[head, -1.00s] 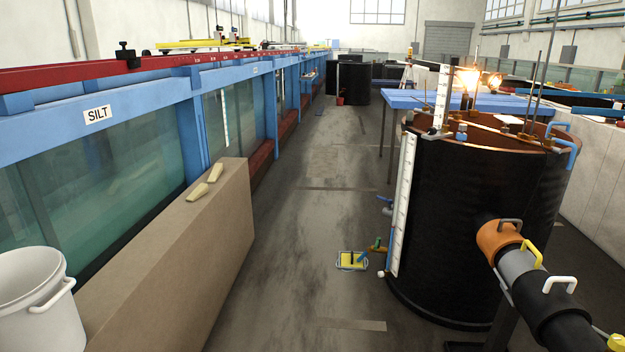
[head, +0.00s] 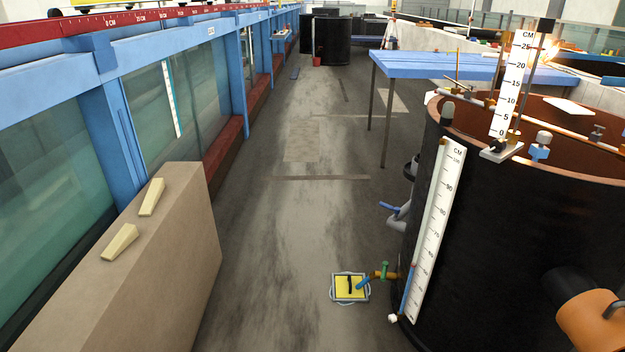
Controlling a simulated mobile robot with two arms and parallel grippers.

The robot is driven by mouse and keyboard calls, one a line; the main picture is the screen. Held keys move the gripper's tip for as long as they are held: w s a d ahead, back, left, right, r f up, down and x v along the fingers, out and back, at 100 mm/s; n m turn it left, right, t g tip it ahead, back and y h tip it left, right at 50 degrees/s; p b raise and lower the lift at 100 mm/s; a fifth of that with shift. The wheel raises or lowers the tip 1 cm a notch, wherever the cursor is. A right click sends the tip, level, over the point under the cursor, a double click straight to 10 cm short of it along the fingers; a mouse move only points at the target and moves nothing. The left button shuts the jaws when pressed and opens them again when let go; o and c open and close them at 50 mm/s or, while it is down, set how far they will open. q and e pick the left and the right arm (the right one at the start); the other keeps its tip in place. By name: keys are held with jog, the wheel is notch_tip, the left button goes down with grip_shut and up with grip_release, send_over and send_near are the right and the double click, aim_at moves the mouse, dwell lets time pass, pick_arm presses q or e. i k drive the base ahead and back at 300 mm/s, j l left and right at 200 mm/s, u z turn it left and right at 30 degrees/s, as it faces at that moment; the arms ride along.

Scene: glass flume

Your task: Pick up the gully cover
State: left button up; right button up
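A small square yellow plate (head: 342,290), which looks like the gully cover, lies on the floor at the lower middle of the head view. It has a dark bar-shaped handle (head: 349,284) across its middle and a grey-blue rim around it. Neither of my grippers is in view.
A black tank (head: 475,240) with a white scale (head: 437,225) stands right of the plate. A brown board (head: 165,280) with two wedges stands at left along the blue-framed flume. A blue table (head: 440,66) is farther back. The floor aisle (head: 290,230) is clear.

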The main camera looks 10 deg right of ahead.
aim_at(345, 288)
jog(key=i+z, duration=0.1)
jog(key=i, duration=0.55)
jog(key=i+j+z, duration=0.1)
jog(key=i, duration=0.55)
jog(key=i+j+z, duration=0.1)
jog(key=i, duration=0.55)
jog(key=j, duration=0.1)
